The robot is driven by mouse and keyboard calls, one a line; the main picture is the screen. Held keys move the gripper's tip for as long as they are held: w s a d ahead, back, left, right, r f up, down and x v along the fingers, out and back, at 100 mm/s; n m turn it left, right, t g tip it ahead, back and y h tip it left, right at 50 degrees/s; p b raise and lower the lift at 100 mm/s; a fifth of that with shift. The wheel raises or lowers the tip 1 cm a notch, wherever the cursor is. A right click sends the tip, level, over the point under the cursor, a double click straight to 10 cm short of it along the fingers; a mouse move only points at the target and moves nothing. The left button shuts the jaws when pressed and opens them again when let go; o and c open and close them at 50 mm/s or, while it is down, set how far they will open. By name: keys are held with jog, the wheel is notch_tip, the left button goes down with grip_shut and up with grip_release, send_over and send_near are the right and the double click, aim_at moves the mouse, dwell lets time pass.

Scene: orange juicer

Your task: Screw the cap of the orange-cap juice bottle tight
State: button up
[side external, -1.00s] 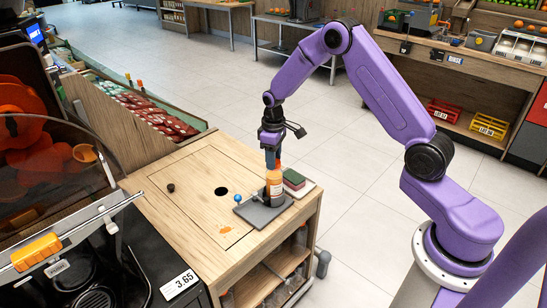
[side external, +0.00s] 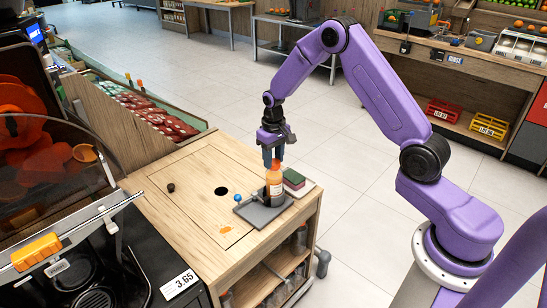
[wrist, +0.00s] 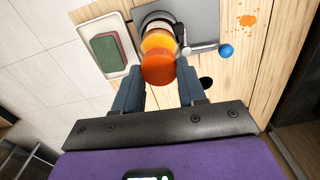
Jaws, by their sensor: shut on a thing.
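The juice bottle (side external: 274,190) with orange juice and a pale label stands upright on a grey plate (side external: 252,216) near the counter's front right corner. Its orange cap (wrist: 158,69) sits on top of the bottle in the wrist view. My gripper (side external: 273,162) points down over the bottle and is shut on the cap, with one dark finger on each side (wrist: 160,86). A metal lever with a blue knob (wrist: 226,50) reaches out beside the bottle. The cap's threads and the bottle's neck are hidden.
A green and red sponge (side external: 293,178) lies on a white tray right beside the plate. The wooden counter has a round dark hole (side external: 221,191), a small dark object (side external: 171,187) and an orange splash (side external: 225,229). The counter's left part is mostly clear.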

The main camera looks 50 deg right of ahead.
jog(key=shift+a, duration=0.1)
jog(key=m, duration=0.5)
jog(key=shift+m, duration=0.3)
jog(key=m, duration=0.5)
jog(key=shift+m, duration=0.3)
jog(key=o, duration=1.6)
jog(key=shift+c, duration=0.2)
jog(key=shift+r, duration=3)
